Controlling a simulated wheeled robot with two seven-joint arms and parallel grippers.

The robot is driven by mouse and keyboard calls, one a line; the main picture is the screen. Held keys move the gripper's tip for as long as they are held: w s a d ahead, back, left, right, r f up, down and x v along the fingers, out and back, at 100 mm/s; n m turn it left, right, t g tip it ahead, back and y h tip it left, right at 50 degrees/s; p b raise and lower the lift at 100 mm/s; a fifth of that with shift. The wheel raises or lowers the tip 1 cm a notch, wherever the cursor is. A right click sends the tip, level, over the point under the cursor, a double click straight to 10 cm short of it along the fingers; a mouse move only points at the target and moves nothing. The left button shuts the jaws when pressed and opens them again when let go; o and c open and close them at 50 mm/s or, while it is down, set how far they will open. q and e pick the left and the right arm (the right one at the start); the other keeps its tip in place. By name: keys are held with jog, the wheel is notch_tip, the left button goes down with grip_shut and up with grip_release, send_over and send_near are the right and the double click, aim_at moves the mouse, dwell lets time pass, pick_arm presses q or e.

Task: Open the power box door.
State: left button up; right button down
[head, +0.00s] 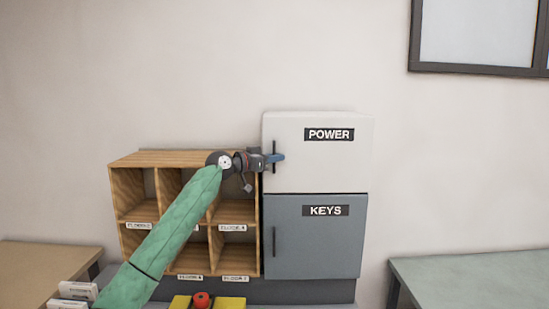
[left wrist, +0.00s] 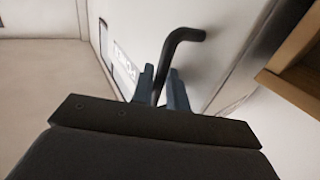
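The power box (head: 318,160) is a white cabinet door marked POWER, on top of the grey KEYS box. The door looks closed in the head view. Its black vertical handle (head: 274,150) is near the left edge. My left gripper (head: 277,158) reaches it from the left, its blue fingers at the handle. In the left wrist view the handle (left wrist: 181,38) runs down between the two fingers (left wrist: 160,90), which sit close on both sides of it and appear shut on it. The door face and its label (left wrist: 125,68) show obliquely there. My right gripper is not in view.
The grey KEYS box (head: 315,245) is directly below. A wooden pigeonhole shelf (head: 160,158) stands left, behind my left arm. A red button on a yellow base (head: 201,300) is at the bottom. Tables stand left (head: 45,268) and right (head: 480,275).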

pick_arm(q)
jog(key=shift+s+a, duration=0.1)
grip_shut()
jog(key=shift+s, duration=0.1)
